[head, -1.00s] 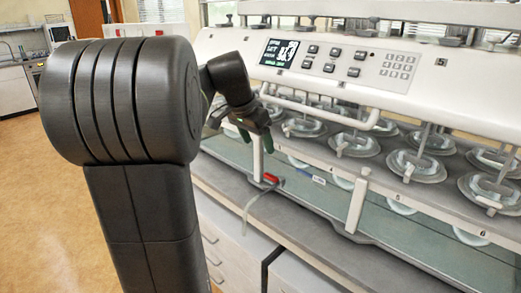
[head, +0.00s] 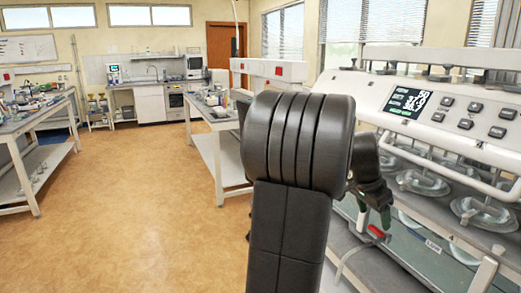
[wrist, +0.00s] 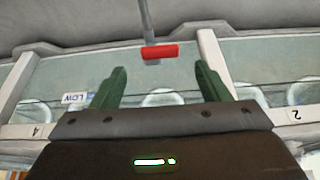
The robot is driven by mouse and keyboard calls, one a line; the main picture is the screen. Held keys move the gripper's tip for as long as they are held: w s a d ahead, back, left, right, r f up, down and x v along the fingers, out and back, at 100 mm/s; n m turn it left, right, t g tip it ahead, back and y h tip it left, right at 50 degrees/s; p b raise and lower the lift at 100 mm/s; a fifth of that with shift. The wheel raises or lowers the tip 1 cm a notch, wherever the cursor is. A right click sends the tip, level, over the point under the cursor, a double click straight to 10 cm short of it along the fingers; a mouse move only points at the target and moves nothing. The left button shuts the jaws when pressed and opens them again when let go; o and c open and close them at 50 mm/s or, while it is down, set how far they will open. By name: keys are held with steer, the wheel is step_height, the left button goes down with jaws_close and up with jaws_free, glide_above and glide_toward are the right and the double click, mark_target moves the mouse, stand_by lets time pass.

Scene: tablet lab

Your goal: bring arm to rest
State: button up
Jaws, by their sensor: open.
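My gripper (wrist: 158,85) shows in the wrist view with its two green fingers spread apart and nothing between them. In the head view my gripper (head: 375,208) hangs low at the end of my dark arm, beside the front of the tablet-testing machine (head: 440,110). Part of it is hidden behind my arm. A red-ended piece (wrist: 160,51) on a thin rod lies beyond the fingertips, apart from them. It also shows in the head view (head: 376,231), just below my gripper.
The machine's water bath and round vessels (head: 478,210) are close on the right. A white bench (head: 215,150) with lab items stands behind my arm. Another bench (head: 40,150) is at the left. The tan floor (head: 140,210) between them is open.

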mark_target(376, 229)
steer(key=x, duration=0.4)
steer(key=shift+w+d+f, duration=0.1)
steer(key=shift+d+f, duration=0.05)
steer(key=shift+f, duration=0.15)
steer(key=shift+r, duration=0.1)
